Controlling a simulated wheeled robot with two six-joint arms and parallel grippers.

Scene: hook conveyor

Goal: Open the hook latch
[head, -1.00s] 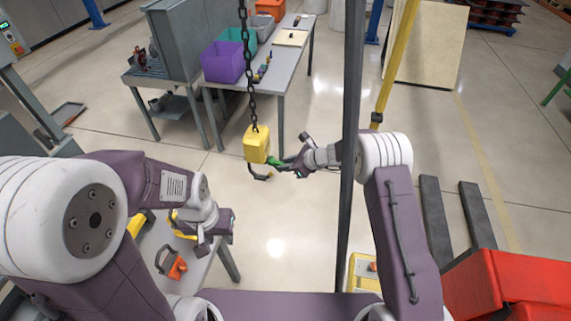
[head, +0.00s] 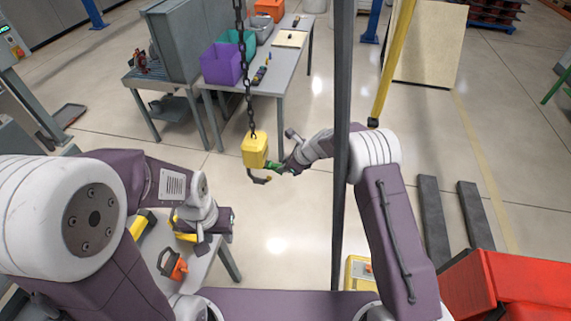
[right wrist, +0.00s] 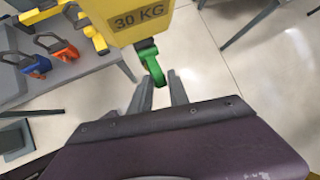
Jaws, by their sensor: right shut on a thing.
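A yellow hook block (head: 255,149) hangs from a dark chain (head: 246,80) in the head view. A dark hook (head: 258,179) curves below it. The block's "30 KG" side fills the top of the right wrist view (right wrist: 125,20). A green latch (right wrist: 151,64) sticks out under the block. It also shows small in the head view (head: 274,165). My right gripper (head: 284,167) is at the latch, its fingers (right wrist: 160,82) shut on it; the exact contact is hard to see. My left gripper (head: 214,240) is over the left table, apart from the hook; its jaw opening is unclear.
The left table (head: 205,262) bears an orange piece with a dark loop (head: 178,266). A blue piece (right wrist: 30,64) lies near it in the wrist view. A dark post (head: 341,130) stands in front of my right arm. A workbench with bins (head: 222,64) stands behind the hook.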

